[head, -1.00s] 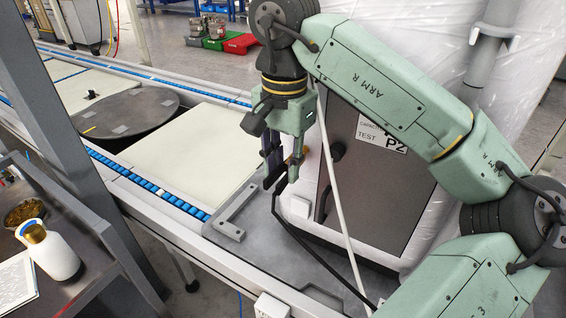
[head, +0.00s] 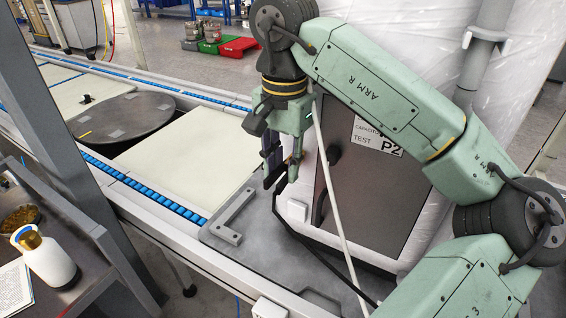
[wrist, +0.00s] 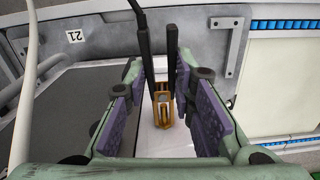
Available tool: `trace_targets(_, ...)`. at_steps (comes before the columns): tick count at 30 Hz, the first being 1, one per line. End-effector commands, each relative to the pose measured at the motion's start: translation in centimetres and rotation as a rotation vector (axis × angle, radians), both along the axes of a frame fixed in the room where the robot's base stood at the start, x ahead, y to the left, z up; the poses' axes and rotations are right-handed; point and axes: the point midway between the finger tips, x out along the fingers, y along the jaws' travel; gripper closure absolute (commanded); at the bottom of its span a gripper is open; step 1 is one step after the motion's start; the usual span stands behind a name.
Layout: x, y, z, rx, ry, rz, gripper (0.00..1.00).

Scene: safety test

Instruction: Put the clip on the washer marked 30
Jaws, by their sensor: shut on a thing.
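My gripper (head: 279,170) points down in the head view, above the grey base plate beside the cabinet. It is shut on the clip, which has black handles and an amber lower part (wrist: 162,106) between the purple finger pads in the wrist view. A black cable (head: 299,238) runs from the clip down across the grey plate. In the head view the clip is small and partly hidden by the fingers. I cannot make out a washer marked 30 in any view.
A cabinet (head: 360,195) labelled P2, wrapped in clear plastic, stands close right of my gripper. A white pole (head: 335,200) slants just beside it. A conveyor with blue rollers (head: 150,193) and cream panels (head: 180,150) lies left. A white bottle (head: 47,262) stands on a shelf lower left.

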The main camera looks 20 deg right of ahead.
Motion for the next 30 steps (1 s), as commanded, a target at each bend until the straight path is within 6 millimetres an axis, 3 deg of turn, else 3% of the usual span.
trace_targets(4, 0.0, 0.0, 0.0, 0.000, 0.000, 0.000, 1.00)
trace_targets(5, 0.0, 0.0, 0.0, 0.000, 0.000, 0.000, 0.75)
trace_targets(14, 0.0, 0.0, 0.0, 0.000, 0.000, 0.000, 0.55)
trace_targets(24, 0.0, 0.0, 0.2, -0.001, -0.001, -0.001, 0.53)
trace_targets(30, 0.0, 0.0, 2.7, -0.005, -0.002, -0.003, 0.53)
